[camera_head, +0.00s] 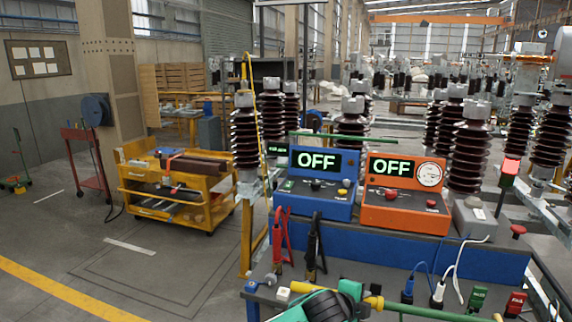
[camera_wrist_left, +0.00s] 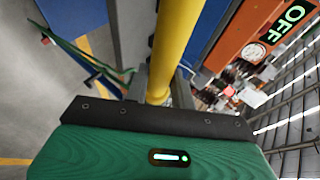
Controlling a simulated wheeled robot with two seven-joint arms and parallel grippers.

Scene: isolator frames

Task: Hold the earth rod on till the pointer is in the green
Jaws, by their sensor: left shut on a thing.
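In the left wrist view the rod (camera_wrist_left: 176,45) stands out beyond the green jaw, over the bench edge. The orange box (camera_head: 400,212) reads OFF and carries a round dial (camera_head: 429,175); its pointer is too small to read. The rod's far tip and what it touches cannot be made out. My right gripper is out of view.
A blue box (camera_head: 318,198) also reading OFF stands left of the orange one. Red clips (camera_head: 281,232) and black clips (camera_head: 315,245) hang at the bench front. Cables and plugs lie at the right. A yellow trolley (camera_head: 178,208) stands on the floor at left.

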